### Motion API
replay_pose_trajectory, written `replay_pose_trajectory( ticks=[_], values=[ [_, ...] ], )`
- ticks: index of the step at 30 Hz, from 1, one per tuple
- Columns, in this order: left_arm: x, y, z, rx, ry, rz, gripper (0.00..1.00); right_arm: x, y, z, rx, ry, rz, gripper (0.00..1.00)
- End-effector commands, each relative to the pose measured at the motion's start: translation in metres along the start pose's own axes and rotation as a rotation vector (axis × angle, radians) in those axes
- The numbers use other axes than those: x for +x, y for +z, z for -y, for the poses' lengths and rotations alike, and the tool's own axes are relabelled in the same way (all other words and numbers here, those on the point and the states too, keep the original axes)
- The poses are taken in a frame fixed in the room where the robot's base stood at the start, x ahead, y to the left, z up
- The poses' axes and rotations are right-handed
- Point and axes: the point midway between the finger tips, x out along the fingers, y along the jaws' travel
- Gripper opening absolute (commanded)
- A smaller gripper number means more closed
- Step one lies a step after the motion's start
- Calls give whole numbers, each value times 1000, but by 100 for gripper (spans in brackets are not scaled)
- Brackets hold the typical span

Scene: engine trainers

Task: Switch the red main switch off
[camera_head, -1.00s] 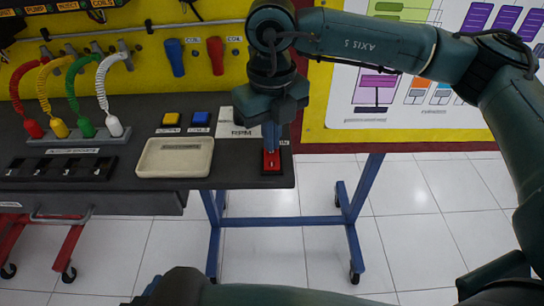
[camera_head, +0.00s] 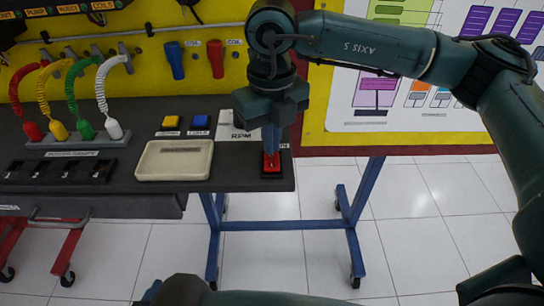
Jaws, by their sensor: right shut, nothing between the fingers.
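The red main switch (camera_head: 271,164) sits in a dark base at the right front corner of the dark bench top. My right gripper (camera_head: 271,150) is shut and points straight down at the switch from above. Its fingertips are at or just over the back part of the red rocker, and I cannot tell whether they touch it. The gripper hides the back of the switch. My left gripper is out of view.
A cream tray (camera_head: 174,160) stands left of the switch. Behind it are a yellow button (camera_head: 170,122), a blue button (camera_head: 200,120) and the RPM panel (camera_head: 233,126). Several coiled-cord plugs stand at the left. White floor is open right of the bench.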

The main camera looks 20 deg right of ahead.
Motion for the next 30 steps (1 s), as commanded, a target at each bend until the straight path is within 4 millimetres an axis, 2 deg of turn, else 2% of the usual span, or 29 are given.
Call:
replay_pose_trajectory(
  ticks=[3,19,30],
  values=[
    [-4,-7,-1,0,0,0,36,-13,0,0,0,1,2,0],
    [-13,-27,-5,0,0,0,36,-56,0,0,0,0,2,0],
    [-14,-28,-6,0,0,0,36,-60,0,0,0,0,1,0]
  ],
)
